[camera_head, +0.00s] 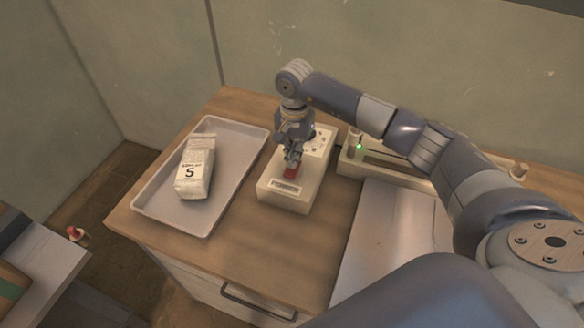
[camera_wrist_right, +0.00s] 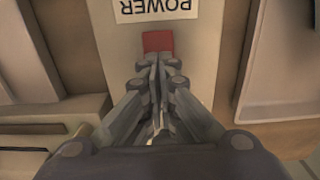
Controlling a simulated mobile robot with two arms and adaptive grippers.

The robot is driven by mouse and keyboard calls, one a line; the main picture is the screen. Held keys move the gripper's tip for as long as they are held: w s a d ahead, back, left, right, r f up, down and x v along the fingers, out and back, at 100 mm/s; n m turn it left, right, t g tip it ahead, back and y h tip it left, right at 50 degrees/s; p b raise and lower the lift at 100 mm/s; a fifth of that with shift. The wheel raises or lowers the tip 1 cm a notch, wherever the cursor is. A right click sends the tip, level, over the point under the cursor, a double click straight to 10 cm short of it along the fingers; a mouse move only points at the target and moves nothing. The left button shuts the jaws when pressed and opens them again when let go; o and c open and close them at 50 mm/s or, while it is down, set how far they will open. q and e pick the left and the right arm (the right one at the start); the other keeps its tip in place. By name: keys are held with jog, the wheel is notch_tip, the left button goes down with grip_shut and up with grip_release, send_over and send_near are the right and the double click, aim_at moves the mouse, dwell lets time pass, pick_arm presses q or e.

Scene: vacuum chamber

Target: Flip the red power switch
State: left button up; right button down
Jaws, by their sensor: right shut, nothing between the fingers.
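The red power switch (camera_head: 291,173) sits on a cream box (camera_head: 284,198) on the wooden counter, just above a label reading POWER. My right gripper (camera_head: 291,158) is shut and empty, pointing down over the box with its fingertips right at the switch. In the right wrist view the red switch (camera_wrist_right: 158,41) lies just beyond the closed fingertips (camera_wrist_right: 158,58). I cannot tell whether the fingers touch it. The fingers hide part of the switch. The POWER label (camera_wrist_right: 155,9) appears upside down there. My left gripper is not in view.
A metal tray (camera_head: 225,207) holding a white carton marked 5 (camera_head: 195,167) lies left of the box. A cream device with a green light (camera_head: 384,172) stands at the right. A pale flat surface (camera_head: 385,228) lies to the right. The counter in front of the box is clear.

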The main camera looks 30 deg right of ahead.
jog(key=shift+f+b, duration=0.5)
jog(key=shift+f, duration=0.05)
jog(key=shift+s+r, duration=0.1)
jog(key=shift+r, duration=0.05)
jog(key=shift+r+p, duration=0.6)
jog(key=shift+r, duration=0.25)
jog(key=shift+r+p, duration=1.1)
jog(key=shift+r, duration=1.45)
jog(key=shift+f, duration=0.1)
